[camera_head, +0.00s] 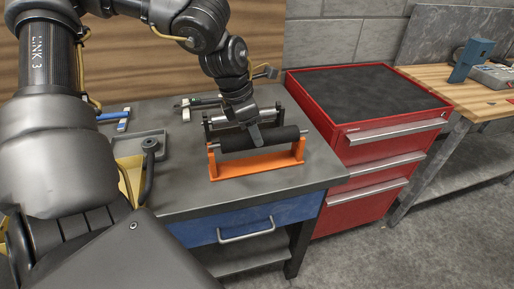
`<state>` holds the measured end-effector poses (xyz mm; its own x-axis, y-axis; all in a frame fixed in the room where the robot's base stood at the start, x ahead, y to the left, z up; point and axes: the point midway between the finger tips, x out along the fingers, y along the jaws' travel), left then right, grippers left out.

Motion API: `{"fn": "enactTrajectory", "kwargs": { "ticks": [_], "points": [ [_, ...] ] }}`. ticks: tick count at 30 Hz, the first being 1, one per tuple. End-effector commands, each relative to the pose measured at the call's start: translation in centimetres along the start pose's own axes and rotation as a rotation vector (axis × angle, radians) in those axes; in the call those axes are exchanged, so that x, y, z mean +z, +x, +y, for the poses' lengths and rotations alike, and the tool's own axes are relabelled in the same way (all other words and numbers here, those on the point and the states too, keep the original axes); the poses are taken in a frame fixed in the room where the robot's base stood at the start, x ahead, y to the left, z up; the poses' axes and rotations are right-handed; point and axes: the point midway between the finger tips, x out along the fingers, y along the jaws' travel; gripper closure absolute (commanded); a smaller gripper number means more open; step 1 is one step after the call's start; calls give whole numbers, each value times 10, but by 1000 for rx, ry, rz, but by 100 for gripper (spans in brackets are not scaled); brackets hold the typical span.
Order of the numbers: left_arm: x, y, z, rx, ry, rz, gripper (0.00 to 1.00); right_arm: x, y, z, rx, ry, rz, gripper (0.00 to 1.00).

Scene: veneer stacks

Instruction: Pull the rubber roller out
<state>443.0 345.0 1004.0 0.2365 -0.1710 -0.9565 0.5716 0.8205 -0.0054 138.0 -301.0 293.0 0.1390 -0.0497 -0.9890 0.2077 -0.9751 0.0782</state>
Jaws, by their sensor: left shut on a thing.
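The rubber roller (284,136) is a dark cylinder with metal shaft ends. It lies level across an orange cradle (258,165) on the grey workbench. My left gripper (255,135) comes down from above and is shut on the roller near its middle. The fingers hide part of the roller. The roller's ends still appear to be at the cradle's uprights; I cannot tell whether it is lifted at all. My right gripper is not in view.
A second, dark cradle with a metal bar (218,119) stands just behind. A grey tray (126,145), a dark hand tool (149,165) and a blue tool (113,117) lie to the left. A red drawer cabinet (330,125) adjoins on the right. The bench's front (210,202) is clear.

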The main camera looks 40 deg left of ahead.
Motion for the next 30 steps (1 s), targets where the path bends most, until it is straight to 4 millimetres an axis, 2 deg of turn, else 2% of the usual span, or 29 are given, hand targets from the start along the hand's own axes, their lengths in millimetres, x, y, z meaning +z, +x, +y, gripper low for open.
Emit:
{"fn": "enactTrajectory", "kwargs": {
  "ticks": [1,3,16,30],
  "points": [
    [6,-5,0,4,4,-18,97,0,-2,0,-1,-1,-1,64],
    [7,-8,0,5,4,-20,100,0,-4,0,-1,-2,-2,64],
    [16,-41,1,6,1,-18,100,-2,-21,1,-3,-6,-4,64],
    [14,-42,1,4,-1,-10,100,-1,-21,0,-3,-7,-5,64]
  ]
}}
